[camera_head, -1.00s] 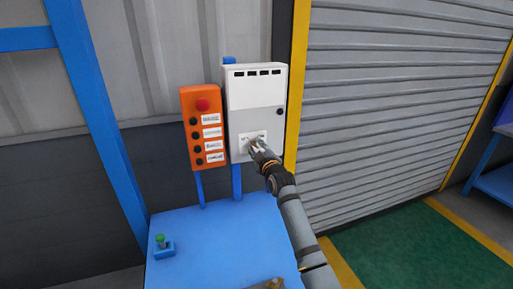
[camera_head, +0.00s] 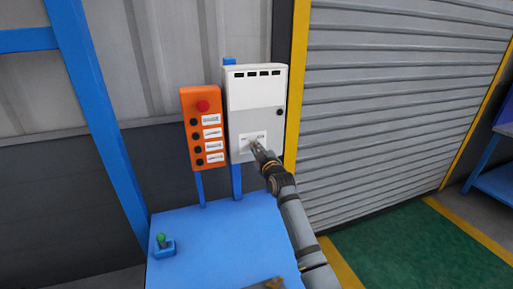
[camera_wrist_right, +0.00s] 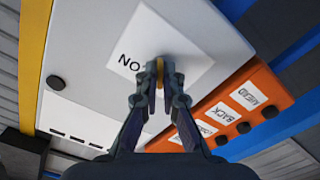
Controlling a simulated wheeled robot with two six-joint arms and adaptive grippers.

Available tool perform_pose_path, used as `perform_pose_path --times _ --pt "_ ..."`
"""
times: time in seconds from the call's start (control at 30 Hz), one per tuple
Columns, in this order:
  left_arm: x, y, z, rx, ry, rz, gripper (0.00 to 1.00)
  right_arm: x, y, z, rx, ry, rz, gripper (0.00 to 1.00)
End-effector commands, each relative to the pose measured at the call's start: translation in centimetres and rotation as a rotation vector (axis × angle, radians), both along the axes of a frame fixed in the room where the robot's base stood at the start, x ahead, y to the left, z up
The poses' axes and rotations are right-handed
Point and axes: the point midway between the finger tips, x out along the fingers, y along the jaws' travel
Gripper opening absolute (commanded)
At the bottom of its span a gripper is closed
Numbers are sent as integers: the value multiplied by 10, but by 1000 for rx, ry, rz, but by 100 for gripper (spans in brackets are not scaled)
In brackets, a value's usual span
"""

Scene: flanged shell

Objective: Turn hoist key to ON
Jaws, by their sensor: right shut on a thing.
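The hoist key (camera_wrist_right: 160,72) is a small brass-yellow piece on a white label plate (camera_wrist_right: 185,40) on the front of the grey-white control box (camera_head: 256,88). My right gripper (camera_wrist_right: 160,80) is shut on the key, with one finger on each side of it. In the head view my right gripper (camera_head: 256,148) reaches the label from the lower right and hides the key.
An orange button panel (camera_head: 197,158) with a red button stands close to the left of the box. A blue table (camera_head: 215,235) below carries a small green-topped item (camera_head: 161,240). A yellow post (camera_head: 296,90) and a roller shutter (camera_head: 400,100) are to the right.

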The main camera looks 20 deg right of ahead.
Motion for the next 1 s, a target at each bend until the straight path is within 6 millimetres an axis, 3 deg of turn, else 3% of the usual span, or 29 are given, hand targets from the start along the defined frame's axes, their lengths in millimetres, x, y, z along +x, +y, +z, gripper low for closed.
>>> perform_pose_path --times 1.0 --pt "1 0 52 0 -1 0 40 0 0 2 952 35 -1 0"
